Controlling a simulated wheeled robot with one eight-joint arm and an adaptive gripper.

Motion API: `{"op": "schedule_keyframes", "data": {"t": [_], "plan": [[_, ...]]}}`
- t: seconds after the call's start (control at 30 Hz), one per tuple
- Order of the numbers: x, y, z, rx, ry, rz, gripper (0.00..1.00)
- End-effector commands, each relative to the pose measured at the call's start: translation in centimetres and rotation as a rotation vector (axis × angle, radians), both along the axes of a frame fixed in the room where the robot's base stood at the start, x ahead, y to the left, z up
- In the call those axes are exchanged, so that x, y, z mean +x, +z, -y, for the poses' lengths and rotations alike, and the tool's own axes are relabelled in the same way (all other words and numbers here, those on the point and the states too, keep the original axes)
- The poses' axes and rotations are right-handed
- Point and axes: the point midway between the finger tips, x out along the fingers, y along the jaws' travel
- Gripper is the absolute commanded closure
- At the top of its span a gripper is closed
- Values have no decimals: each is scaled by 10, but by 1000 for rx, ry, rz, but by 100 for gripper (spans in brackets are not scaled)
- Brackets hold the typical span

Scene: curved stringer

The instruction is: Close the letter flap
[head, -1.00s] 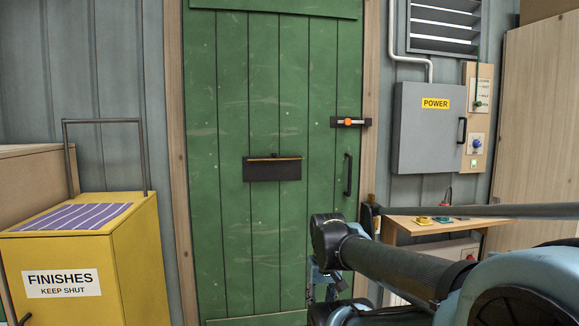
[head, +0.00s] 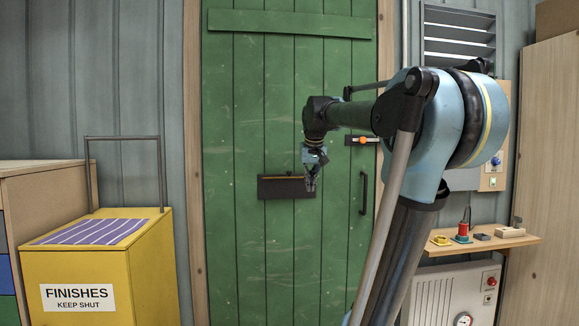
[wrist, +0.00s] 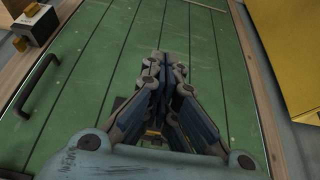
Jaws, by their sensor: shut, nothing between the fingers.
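The letter flap (head: 275,188) is a dark, wide plate on the green door (head: 250,110), with a thin brownish line along its top edge. The head view does not show clearly how far it stands open. My gripper (head: 311,187) is in front of the flap's right end, pointing down and covering part of it. In the wrist view my gripper (wrist: 163,62) is shut and empty, its fingertips close together over the green boards. There the flap is mostly hidden behind the fingers, with only dark bits showing beside them.
A black door handle (head: 363,192) and an orange-knobbed latch (head: 362,140) are right of the flap. A yellow FINISHES bin (head: 155,265) with a raised bar stands at left. A small wooden shelf (head: 480,246) with several items is at right. The lower door is clear.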

Motion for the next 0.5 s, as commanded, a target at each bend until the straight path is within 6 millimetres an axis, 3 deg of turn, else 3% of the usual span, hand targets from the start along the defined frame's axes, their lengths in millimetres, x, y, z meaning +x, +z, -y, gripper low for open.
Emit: {"op": "schedule_keyframes", "data": {"t": [0.03, 0.2, 0.5], "plan": [[19, 18, -4, 1, 3, 13, 100], [75, 71, -16, 6, 7, 63, 100], [162, 145, -39, 16, 16, 143, 100]]}}
